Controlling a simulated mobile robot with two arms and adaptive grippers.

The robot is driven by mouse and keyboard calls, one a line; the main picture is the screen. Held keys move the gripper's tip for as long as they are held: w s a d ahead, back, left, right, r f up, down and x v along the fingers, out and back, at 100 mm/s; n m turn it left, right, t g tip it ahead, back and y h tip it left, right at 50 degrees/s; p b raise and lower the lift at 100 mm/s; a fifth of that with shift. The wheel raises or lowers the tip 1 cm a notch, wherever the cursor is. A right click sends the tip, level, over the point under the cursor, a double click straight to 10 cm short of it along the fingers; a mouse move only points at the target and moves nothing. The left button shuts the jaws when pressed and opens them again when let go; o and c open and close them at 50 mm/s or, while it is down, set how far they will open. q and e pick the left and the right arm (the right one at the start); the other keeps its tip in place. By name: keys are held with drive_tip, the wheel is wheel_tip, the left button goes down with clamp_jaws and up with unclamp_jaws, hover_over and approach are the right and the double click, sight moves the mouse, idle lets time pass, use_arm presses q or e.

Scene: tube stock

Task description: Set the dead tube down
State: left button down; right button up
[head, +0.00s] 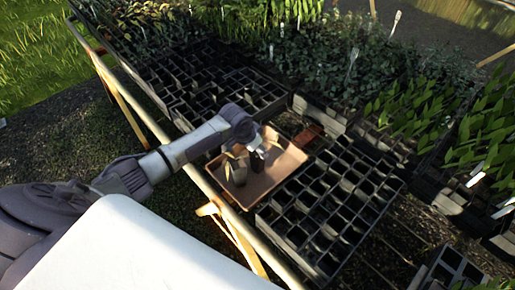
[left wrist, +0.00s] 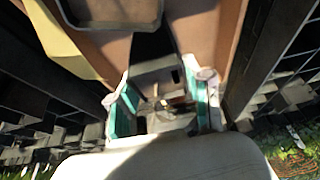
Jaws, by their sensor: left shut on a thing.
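My left gripper (head: 258,148) reaches over the brown tray (head: 287,164) on the bench. It is shut on a dark tube (head: 257,163), which hangs at or just above the tray floor; I cannot tell whether it touches. In the left wrist view the teal-lined fingers (left wrist: 163,104) stand on both sides of the tube, with brownish stuff inside it. A second dark tube (head: 239,175) with yellowish, wilted leaves stands in the tray to the left of the held one. My right gripper is out of view.
A black cell crate (head: 335,205) stands right of the tray, and more empty black crates (head: 205,85) stand behind it. A small reddish-brown object (head: 308,134) lies beyond the tray. Green plants fill the crates at the back and right. The tray's right part is bare.

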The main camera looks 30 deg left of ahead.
use_arm(q)
drive_tip(key=shift+f, duration=0.15)
drive_tip(key=shift+c, duration=2.4)
unclamp_jaws()
drive_tip(key=v, duration=1.2)
drive_tip(key=shift+b, duration=0.3)
